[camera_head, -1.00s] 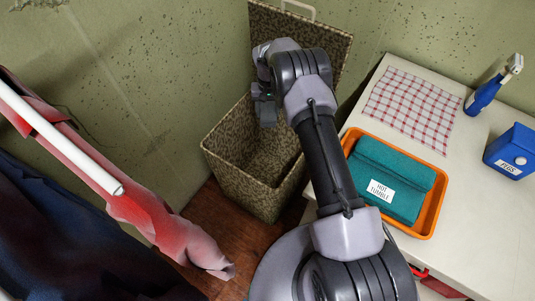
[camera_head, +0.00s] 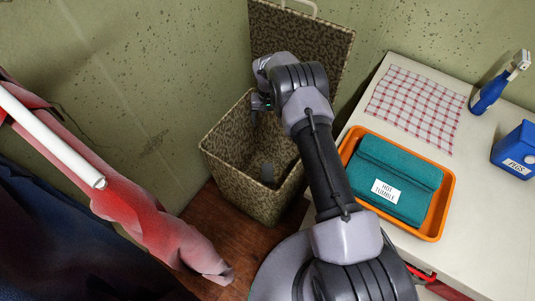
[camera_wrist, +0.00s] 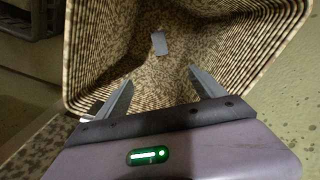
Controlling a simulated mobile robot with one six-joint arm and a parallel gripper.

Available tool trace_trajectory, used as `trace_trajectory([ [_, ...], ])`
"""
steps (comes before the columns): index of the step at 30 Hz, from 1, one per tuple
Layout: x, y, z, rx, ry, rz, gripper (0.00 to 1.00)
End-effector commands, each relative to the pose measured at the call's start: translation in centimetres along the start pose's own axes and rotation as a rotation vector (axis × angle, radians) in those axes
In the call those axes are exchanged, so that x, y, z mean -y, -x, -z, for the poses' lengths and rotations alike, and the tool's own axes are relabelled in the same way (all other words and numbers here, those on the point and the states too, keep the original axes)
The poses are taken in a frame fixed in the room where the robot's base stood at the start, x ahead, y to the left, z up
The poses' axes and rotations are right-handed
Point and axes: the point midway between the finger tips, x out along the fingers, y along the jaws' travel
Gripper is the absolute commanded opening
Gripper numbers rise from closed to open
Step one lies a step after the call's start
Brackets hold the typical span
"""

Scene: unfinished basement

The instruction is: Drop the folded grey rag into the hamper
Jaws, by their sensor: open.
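The hamper (camera_head: 235,185) is a patterned woven box with its lid (camera_head: 325,40) raised against the wall. A small grey folded rag (camera_head: 267,173) lies inside it, low down; the wrist view shows the rag (camera_wrist: 159,43) at the bottom of the hamper (camera_wrist: 240,70). My gripper (camera_head: 259,106) is over the hamper's opening. In the wrist view its two fingers (camera_wrist: 160,88) are spread apart with nothing between them, pointing down into the hamper, and the rag is beyond the fingertips, apart from them.
A white table (camera_head: 490,230) at right holds an orange tray (camera_head: 435,222) with a teal folded cloth (camera_head: 400,165), a checked cloth (camera_head: 415,105), a blue spray bottle (camera_head: 490,92) and a blue box (camera_head: 518,150). Red and dark garments (camera_head: 165,235) hang at left by a white rod (camera_head: 50,135).

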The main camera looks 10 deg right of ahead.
Motion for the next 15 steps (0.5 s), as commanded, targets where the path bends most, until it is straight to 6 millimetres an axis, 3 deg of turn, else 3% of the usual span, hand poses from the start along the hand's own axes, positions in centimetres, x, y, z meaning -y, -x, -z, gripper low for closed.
trace_trajectory([
  [4,0.0,0.3,0.0,0.0,0.0,0.0,0.79],
  [7,0.0,2.1,0.1,-0.001,0.0,0.0,0.79],
  [15,0.0,11.4,0.1,-0.003,0.0,0.001,0.79],
])
